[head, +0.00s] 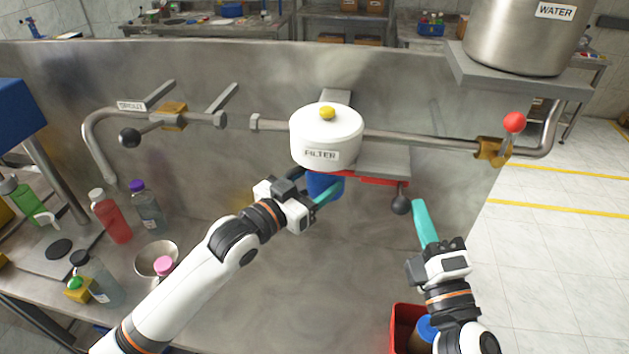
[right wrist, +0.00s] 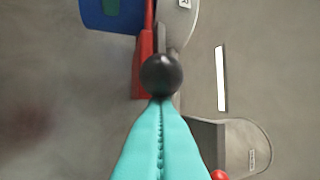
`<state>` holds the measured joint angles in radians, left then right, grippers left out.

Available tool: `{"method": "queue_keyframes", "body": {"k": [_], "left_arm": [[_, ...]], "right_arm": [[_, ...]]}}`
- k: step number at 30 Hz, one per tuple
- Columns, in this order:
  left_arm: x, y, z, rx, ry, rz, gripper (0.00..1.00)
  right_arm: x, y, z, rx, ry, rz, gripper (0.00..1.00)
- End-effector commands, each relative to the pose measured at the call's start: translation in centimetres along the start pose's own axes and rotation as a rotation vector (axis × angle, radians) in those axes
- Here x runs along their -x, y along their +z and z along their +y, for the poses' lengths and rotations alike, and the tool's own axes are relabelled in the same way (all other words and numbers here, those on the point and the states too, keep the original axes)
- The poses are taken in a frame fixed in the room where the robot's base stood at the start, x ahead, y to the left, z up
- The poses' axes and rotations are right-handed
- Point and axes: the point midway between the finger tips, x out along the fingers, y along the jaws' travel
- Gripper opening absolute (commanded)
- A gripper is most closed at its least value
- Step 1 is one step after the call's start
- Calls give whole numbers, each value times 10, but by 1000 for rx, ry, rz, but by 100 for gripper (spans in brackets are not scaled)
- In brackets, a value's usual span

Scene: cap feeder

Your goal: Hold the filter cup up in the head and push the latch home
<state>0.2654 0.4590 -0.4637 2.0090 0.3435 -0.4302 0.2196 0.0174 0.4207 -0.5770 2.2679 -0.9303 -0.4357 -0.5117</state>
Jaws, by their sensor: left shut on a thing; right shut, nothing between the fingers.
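The white filter head (head: 325,137) with a yellow knob sits on the pipe. The blue filter cup (head: 326,185) is under the head, partly hidden by my left gripper (head: 328,190), which is shut on it. The cup also shows at the top left of the right wrist view (right wrist: 108,14). The latch is a red bar (head: 384,181) with a black ball knob (head: 401,204) hanging at the right of the head; the knob also shows in the right wrist view (right wrist: 161,75). My right gripper (head: 419,204) is shut and empty, its teal fingertips close beside the knob; I cannot tell whether they touch.
A valve with a red ball handle (head: 514,122) is on the pipe at right, below the water tank (head: 525,35). Bottles, including a red one (head: 110,215), stand at left. A red bin (head: 402,318) stands below my right arm. The panel around the latch is clear.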

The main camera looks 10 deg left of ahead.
Motion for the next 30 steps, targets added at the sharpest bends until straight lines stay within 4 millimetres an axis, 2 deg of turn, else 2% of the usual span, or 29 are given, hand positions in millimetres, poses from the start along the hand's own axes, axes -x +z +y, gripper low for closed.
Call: {"method": "queue_keyframes", "body": {"k": [7,23,30], "left_arm": [[0,1,0,-1,0,-3,41],[0,1,0,-1,0,-3,41],[0,1,0,0,0,-3,41]], "right_arm": [[-1,3,0,-1,1,-2,0],[7,-15,0,-1,0,-1,0],[26,-8,-6,-2,2,-1,0]]}}
